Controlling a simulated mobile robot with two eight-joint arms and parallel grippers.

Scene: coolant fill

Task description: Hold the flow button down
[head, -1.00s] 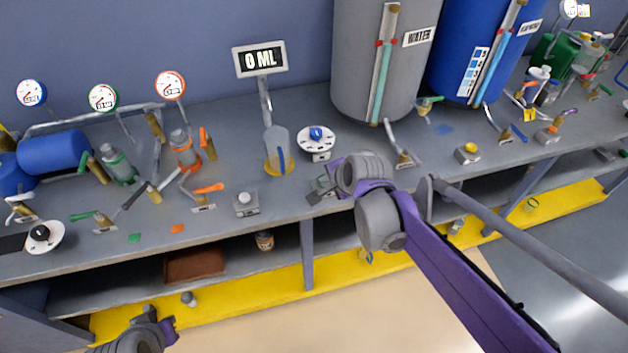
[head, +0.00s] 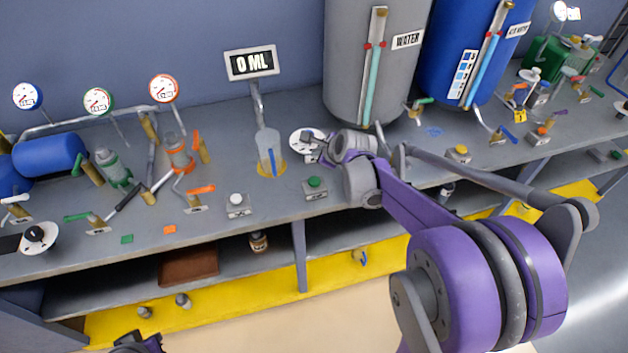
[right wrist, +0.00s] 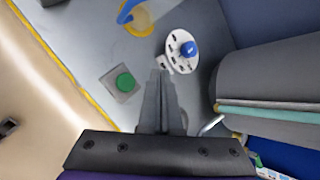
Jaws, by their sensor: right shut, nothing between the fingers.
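A green button (head: 314,183) on a grey square base sits near the bench's front edge; it also shows in the right wrist view (right wrist: 124,82), left of my fingers. A white button (head: 236,199) and a yellow button (head: 461,150) sit on similar bases. No label shows which is the flow button. My right gripper (head: 312,148) is shut and empty, behind the green button and in front of the white dial (head: 300,136); its fingers (right wrist: 160,76) show in the right wrist view. The display (head: 251,63) reads 0 ML. My left gripper (head: 138,343) is barely in view, its jaws unclear.
A clear cylinder (head: 268,150) stands on a yellow ring left of the right gripper. The grey WATER tank (head: 350,90) and a blue tank (head: 445,60) stand behind. Valves with coloured levers fill the bench's left part. Bare bench lies around the green button.

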